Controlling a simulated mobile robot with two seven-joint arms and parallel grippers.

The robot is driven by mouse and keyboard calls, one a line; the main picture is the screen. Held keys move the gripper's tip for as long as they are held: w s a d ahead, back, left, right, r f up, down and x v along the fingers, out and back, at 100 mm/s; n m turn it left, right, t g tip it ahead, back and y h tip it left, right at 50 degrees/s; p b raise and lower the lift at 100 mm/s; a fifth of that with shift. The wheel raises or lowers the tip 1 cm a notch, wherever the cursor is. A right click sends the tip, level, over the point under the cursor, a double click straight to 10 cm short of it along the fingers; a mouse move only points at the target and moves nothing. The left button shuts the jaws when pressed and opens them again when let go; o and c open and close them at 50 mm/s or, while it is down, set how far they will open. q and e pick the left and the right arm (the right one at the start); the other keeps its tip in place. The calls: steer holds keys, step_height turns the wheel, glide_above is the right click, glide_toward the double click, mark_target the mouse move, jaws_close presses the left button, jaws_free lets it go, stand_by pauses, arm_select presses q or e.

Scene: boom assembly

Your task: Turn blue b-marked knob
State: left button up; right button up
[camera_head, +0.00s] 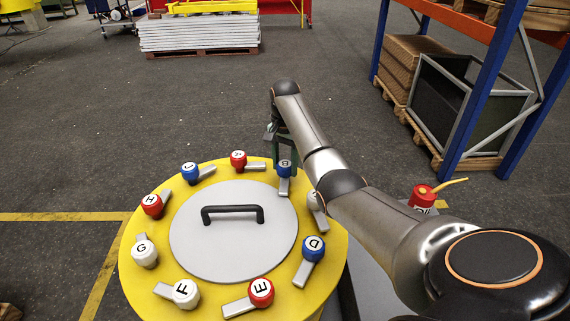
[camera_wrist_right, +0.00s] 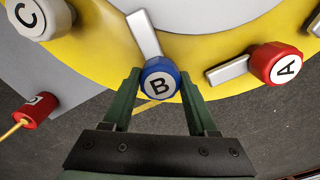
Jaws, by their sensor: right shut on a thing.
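The blue knob marked B (camera_head: 285,168) sits on the far right part of the yellow round table's rim, with its grey lever pointing toward the centre plate. It also shows in the right wrist view (camera_wrist_right: 161,78), its B facing the camera and its grey lever (camera_wrist_right: 144,35) pointing up and slightly left. My right gripper (camera_head: 283,160) reaches it from the far side. In the right wrist view its two green fingers (camera_wrist_right: 160,90) stand on either side of the blue knob, shut on it. My left gripper is not in view.
Other lettered knobs ring the yellow table (camera_head: 135,262), including red A (camera_head: 238,160) and blue D (camera_head: 313,248). A black handle (camera_head: 232,210) stands on the grey centre plate. A red object (camera_head: 422,196) with a yellow stem and a blue-orange rack (camera_head: 482,95) are on the right.

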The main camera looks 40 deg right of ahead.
mark_target(284, 163)
steer(key=m, duration=0.6)
steer(key=shift+w+d+r+m, duration=0.1)
steer(key=shift+r+m, duration=0.05)
steer(key=shift+m, duration=0.15)
stand_by(0.5)
steer(key=o, duration=1.1)
steer(key=shift+c, duration=0.2)
steer(key=o, duration=0.3)
step_height(284, 163, up, 6)
steer(key=shift+f, duration=0.15)
steer(key=shift+r, duration=3.3)
steer(key=shift+s, duration=0.2)
